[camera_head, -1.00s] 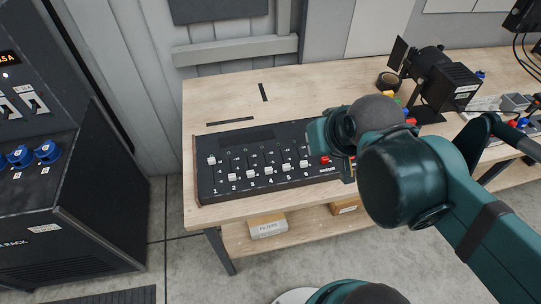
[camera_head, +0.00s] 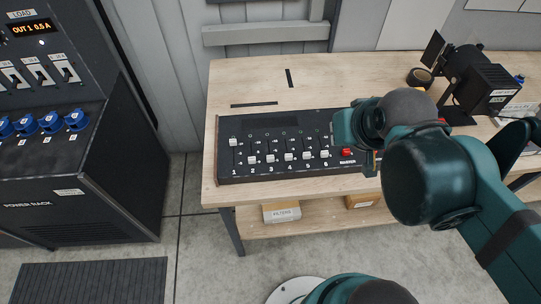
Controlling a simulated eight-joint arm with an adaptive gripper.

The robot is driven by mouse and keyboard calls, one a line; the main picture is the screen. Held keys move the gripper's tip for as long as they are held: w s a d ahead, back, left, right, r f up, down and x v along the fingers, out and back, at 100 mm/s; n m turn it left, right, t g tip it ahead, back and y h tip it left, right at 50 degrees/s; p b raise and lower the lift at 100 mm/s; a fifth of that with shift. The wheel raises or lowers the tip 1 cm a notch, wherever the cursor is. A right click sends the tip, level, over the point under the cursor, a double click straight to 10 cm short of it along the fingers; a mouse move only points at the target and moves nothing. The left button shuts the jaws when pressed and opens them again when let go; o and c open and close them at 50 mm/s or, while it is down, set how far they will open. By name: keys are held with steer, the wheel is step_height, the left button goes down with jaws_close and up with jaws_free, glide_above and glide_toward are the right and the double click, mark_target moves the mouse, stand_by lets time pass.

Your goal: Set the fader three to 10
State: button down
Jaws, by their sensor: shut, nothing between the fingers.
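The black fader board (camera_head: 226,177) lies on the wooden table, with a row of faders numbered 1 to 6 and a master section at the right. The white cap of fader three (camera_head: 270,160) sits low in its slot, near the numeral 3. Fader one's cap (camera_head: 234,142) sits clearly higher; the other numbered caps are low. My gripper (camera_head: 371,165) is over the right end of the board, past fader six and well to the right of fader three. It is shut and empty, its fingers small and partly hidden by my wrist. My arm covers the board's right end.
A black stage lamp (camera_head: 484,90) and a tape roll (camera_head: 420,77) stand at the back right. A power rack (camera_head: 75,170) stands left. The table (camera_head: 245,85) is clear behind the board except for black tape strips.

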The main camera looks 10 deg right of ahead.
steer(key=s+a+f+m+h+p, duration=0.1)
steer(key=a+f+m, duration=0.3)
steer(key=a+m, duration=0.4)
steer(key=s+a+f+m+g+h+p, duration=0.1)
steer(key=s+a+f+m+h+p, duration=0.1)
steer(key=a+m, duration=0.6)
steer(key=shift+s+a+f+m+h+p, duration=0.3)
steer(key=shift+s+a+f+h, duration=0.5)
steer(key=shift+s+a+f, duration=0.75)
steer(key=shift+w+a+r, duration=0.15)
steer(key=shift+w+a, duration=0.05)
steer(key=shift+w, duration=0.2)
steer(key=shift+w, duration=0.1)
